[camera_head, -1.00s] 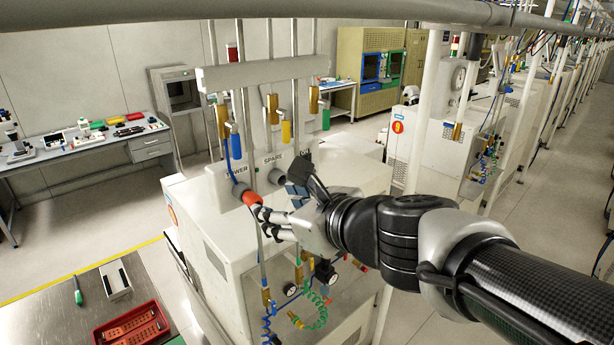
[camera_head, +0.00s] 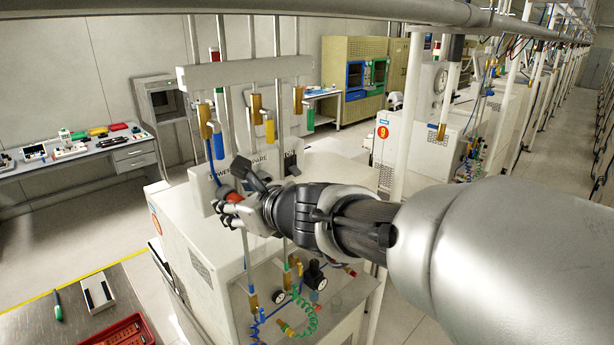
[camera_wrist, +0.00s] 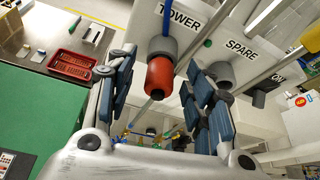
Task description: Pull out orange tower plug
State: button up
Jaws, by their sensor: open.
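The orange plug (camera_wrist: 159,76) sits in the grey socket under the TOWER label (camera_wrist: 180,18), with a blue hose above it. In the head view the orange plug (camera_head: 233,197) is partly hidden by my gripper. My gripper (camera_wrist: 158,100) is open in the wrist view, one blue-padded finger on each side of the plug. I see gaps between the fingers and the plug. In the head view my gripper (camera_head: 226,210) is at the front face of the white machine, beside the plug.
The grey SPARE port (camera_wrist: 220,70) is right of the plug, close to the right finger. Vertical metal pipes run near the ports. Valves and a green coiled hose (camera_head: 308,318) lie below my gripper. A red tray (camera_wrist: 72,66) is on the bench at left.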

jog(key=shift+c, duration=0.6)
grip_shut()
jog(key=shift+d, duration=0.1)
jog(key=shift+s+d, duration=1.65)
jog(key=shift+d, duration=0.25)
